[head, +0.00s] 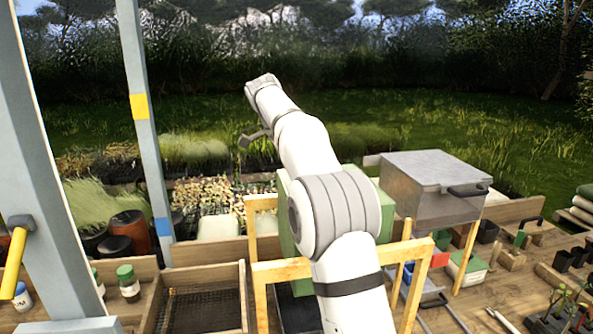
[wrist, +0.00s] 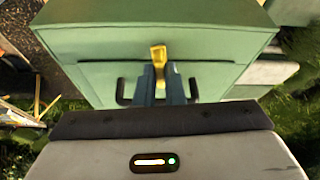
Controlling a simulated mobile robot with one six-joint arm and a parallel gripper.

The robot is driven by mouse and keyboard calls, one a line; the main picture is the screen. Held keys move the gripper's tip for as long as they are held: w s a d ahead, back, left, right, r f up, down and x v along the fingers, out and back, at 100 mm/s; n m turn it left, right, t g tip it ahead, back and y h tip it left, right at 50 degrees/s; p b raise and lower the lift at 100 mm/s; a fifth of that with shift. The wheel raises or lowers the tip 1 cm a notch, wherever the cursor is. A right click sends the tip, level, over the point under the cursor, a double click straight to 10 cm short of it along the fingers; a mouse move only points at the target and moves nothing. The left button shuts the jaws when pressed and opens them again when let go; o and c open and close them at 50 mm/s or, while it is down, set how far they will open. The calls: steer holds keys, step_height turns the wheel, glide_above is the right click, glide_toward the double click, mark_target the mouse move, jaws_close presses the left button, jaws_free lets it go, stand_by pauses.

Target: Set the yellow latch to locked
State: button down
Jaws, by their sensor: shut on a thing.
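In the wrist view, the yellow latch (wrist: 158,53) sits on the front of a green box (wrist: 95,45), near the middle of its upper edge. My gripper (wrist: 160,75) is at the latch, its two blue-grey fingers close around the lower part, shut on it. The fingers hide part of the latch, so I cannot tell which setting it is in. In the head view, the green box (head: 386,215) stands mostly behind my arm, and the latch is hidden there.
Black handles (wrist: 121,92) show on the box front at both sides of my fingers. A grey metal box (head: 430,172) stands to the right in the head view. Wooden frames (head: 283,271) and a mesh-bottomed tray (head: 160,300) stand near my arm.

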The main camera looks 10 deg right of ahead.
steer(key=shift+m+g, duration=0.3)
steer(key=shift+m, duration=0.3)
steer(key=c, duration=1.5)
jaws_free()
